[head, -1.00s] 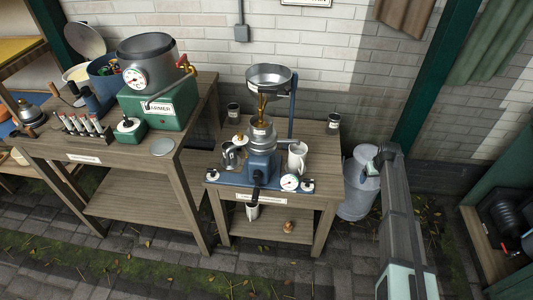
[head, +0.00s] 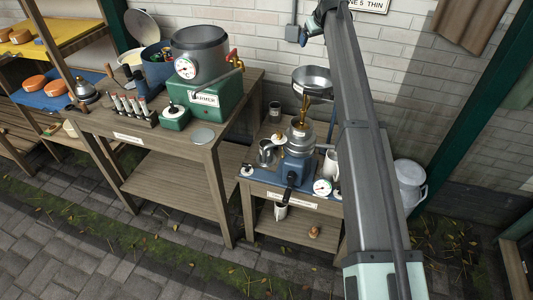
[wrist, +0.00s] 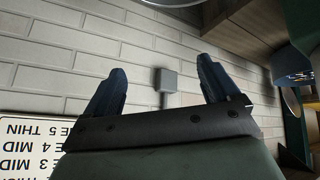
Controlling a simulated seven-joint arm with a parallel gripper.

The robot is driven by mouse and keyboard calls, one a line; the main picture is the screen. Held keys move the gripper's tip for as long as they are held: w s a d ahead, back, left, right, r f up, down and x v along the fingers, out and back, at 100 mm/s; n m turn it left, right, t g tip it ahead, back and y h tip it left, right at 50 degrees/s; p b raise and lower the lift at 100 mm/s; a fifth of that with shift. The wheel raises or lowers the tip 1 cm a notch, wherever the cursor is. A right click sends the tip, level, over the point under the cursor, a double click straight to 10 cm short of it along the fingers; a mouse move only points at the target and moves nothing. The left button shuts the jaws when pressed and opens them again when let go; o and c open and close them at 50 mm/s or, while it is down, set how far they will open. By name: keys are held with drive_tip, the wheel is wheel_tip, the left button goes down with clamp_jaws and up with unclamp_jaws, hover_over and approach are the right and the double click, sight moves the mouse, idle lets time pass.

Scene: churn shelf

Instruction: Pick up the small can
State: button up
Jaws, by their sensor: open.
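Which thing is the small can is not certain from these views. A grey metal can (head: 409,182) stands on the floor by the wall, right of the machine table, partly hidden behind my arm. A small silver vessel with a dark knob (head: 86,90) stands at the left end of the warmer table. My gripper (head: 316,20) is raised high near the brick wall, far from both. In the wrist view my gripper (wrist: 160,88) is open and empty, with its blue fingers wide apart before the wall.
The warmer table (head: 150,140) holds a green warmer with a pot (head: 210,70). The machine table (head: 300,222) carries a funnel machine (head: 298,140), cups and a gauge. My arm crosses in front of its right side. Left shelves (head: 60,42) hold orange rounds. The paved floor in front is clear.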

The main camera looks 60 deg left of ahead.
drive_tip(key=s+a+m+g, duration=0.1)
drive_tip(key=s+a, duration=0.1)
drive_tip(key=s, duration=0.5)
drive_tip(key=s+a+m+g, duration=0.1)
drive_tip(key=s+a, duration=0.2)
drive_tip(key=s, duration=0.4)
drive_tip(key=s+d+f+m+h, duration=0.2)
drive_tip(key=s+d+f+m, duration=0.1)
drive_tip(key=f, duration=0.6)
drive_tip(key=s+d+f+m+h, duration=0.2)
drive_tip(key=d+f+m+h, duration=0.15)
drive_tip(key=f, duration=0.55)
drive_tip(key=s+d+f+m+h, duration=0.1)
drive_tip(key=s+d+f+m, duration=0.2)
drive_tip(key=f, duration=0.6)
drive_tip(key=shift+m+g, duration=0.25)
drive_tip(key=shift+g, duration=0.15)
drive_tip(key=shift+w+a+f, duration=0.15)
drive_tip(key=shift+a+f, duration=0.1)
drive_tip(key=shift+f, duration=2.15)
drive_tip(key=shift+w+a+f, duration=0.1)
drive_tip(key=shift+a+f, duration=0.1)
drive_tip(key=shift+f, duration=2.2)
drive_tip(key=shift+w+a+f, duration=0.15)
drive_tip(key=shift+a+f, duration=0.1)
drive_tip(key=shift+f, duration=2.15)
drive_tip(key=shift+c, duration=0.2)
drive_tip(key=c, duration=1.1)
